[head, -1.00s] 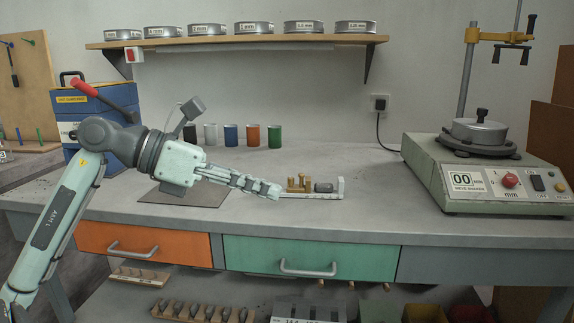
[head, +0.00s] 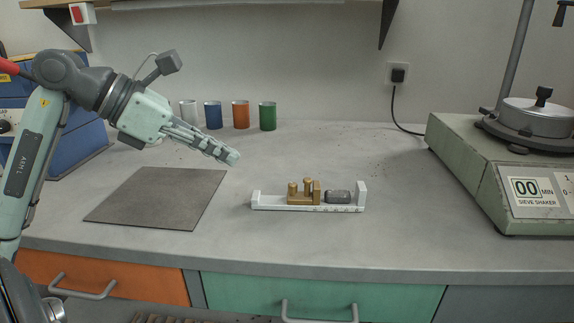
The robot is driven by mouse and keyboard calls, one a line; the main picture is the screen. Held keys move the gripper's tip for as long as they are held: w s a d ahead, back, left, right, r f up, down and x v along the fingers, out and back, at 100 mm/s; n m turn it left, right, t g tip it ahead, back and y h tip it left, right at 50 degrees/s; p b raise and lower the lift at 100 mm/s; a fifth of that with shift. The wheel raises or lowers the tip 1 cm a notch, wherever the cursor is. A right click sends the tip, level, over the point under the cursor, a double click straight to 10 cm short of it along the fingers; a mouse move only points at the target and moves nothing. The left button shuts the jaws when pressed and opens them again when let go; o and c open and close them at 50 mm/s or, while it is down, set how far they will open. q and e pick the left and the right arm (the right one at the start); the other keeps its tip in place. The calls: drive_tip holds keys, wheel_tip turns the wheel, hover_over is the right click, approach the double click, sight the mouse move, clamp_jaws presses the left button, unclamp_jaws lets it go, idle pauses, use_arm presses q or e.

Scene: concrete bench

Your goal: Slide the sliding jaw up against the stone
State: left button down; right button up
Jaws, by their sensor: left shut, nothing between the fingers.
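The white measuring rail (head: 275,207) lies on the bench with an upright post at each end. The brass sliding jaw (head: 300,197), with two knobs on top, sits mid-rail. The dark grey stone (head: 338,196) lies to its right, in front of the right end post. A narrow gap seems to show between jaw and stone. My left gripper (head: 234,158) is shut and empty, raised behind and left of the rail's left end, touching neither rail nor jaw. My right gripper is not in view.
A dark flat mat (head: 155,198) lies left of the rail. Several coloured cups, including a green one (head: 268,116), stand at the back. The sieve shaker (head: 500,175) stands at the right. The bench in front of the rail is clear.

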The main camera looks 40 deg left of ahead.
use_arm(q)
approach(304, 182)
drive_tip(key=f, duration=0.3)
drive_tip(key=shift+w+d+p, duration=0.15)
drive_tip(key=shift+w+p, duration=0.1)
drive_tip(key=shift+p, duration=0.15)
drive_tip(key=w, duration=0.1)
drive_tip(key=w+d, duration=0.1)
drive_tip(key=w+p, duration=0.1)
drive_tip(key=shift+d+f, duration=0.25)
drive_tip(key=shift+f, duration=0.1)
drive_tip(key=shift+w+d+f, duration=0.2)
drive_tip(key=shift+w+d, duration=0.05)
drive_tip(key=shift+w, duration=0.15)
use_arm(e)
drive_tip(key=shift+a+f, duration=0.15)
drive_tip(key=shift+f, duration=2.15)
